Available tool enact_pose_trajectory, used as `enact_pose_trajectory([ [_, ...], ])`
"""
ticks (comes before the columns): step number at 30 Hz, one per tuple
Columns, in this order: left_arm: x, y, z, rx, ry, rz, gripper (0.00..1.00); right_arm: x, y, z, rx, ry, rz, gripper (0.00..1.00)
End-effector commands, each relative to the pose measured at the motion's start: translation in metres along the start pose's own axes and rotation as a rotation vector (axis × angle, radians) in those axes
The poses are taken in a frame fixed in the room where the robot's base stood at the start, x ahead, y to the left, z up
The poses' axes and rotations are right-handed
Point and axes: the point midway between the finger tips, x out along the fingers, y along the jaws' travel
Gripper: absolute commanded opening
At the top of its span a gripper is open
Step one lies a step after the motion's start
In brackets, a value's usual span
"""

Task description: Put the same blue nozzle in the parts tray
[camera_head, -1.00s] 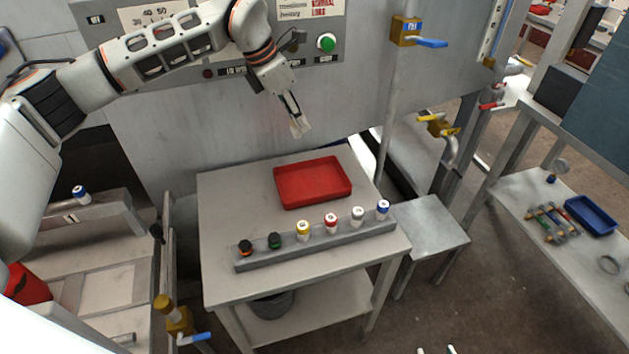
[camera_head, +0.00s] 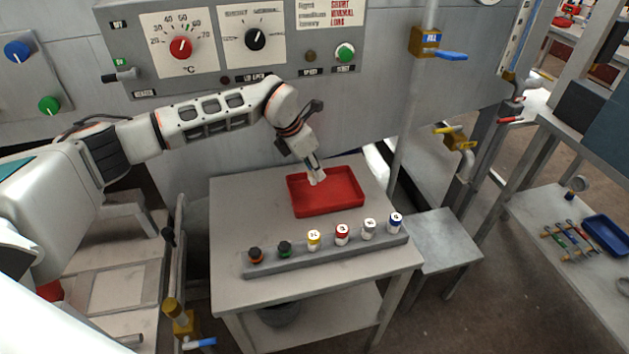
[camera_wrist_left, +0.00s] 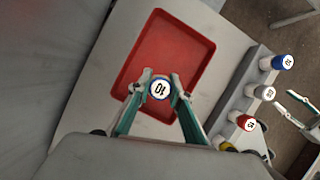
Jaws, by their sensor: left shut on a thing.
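My left gripper (camera_head: 317,179) is over the red parts tray (camera_head: 292,196), pointing down. In the left wrist view its fingers (camera_wrist_left: 160,86) are shut on a nozzle (camera_wrist_left: 160,90) with a white top marked 10. Another blue nozzle (camera_head: 395,222) stands at the right end of the rack. My right gripper (camera_wrist_left: 298,108) shows at the right edge of the wrist view, fingers apart and empty.
The grey rack (camera_head: 330,258) in front of the tray holds several nozzles, including white (camera_head: 368,229), red (camera_head: 341,235) and yellow (camera_head: 313,241). The table (camera_head: 232,212) is bare left of the tray. The panelled wall rises behind. A blue tray (camera_head: 606,234) stands far right.

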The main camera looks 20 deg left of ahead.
Motion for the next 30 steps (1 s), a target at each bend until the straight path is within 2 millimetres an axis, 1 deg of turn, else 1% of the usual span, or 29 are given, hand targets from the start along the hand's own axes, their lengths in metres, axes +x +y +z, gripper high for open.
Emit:
enact_pose_trajectory([
  [5, 0.009, 0.0, -0.004, 0.0, -0.001, 0.0, 0.0, 0.0, 0.0, -0.001, 0.0, 0.0, 0.0, 0.4],
  [13, 0.042, -0.001, -0.017, -0.001, 0.0, -0.001, 0.0, -0.001, 0.001, -0.004, 0.0, 0.005, 0.002, 0.4],
  [25, 0.047, 0.0, -0.019, 0.0, -0.001, 0.0, 0.0, 0.0, 0.001, -0.004, 0.0, 0.007, 0.002, 0.4],
  [26, 0.046, 0.0, -0.019, 0.0, -0.001, 0.0, 0.27, 0.0, 0.001, -0.004, 0.0, 0.007, 0.002, 0.4],
  [27, 0.046, 0.0, -0.019, 0.0, -0.001, 0.0, 0.36, -0.001, 0.001, -0.004, 0.0, 0.007, 0.002, 0.4],
  [30, 0.046, 0.0, -0.019, 0.001, -0.001, 0.0, 0.36, -0.001, 0.001, -0.004, 0.0, 0.006, 0.002, 0.4],
])
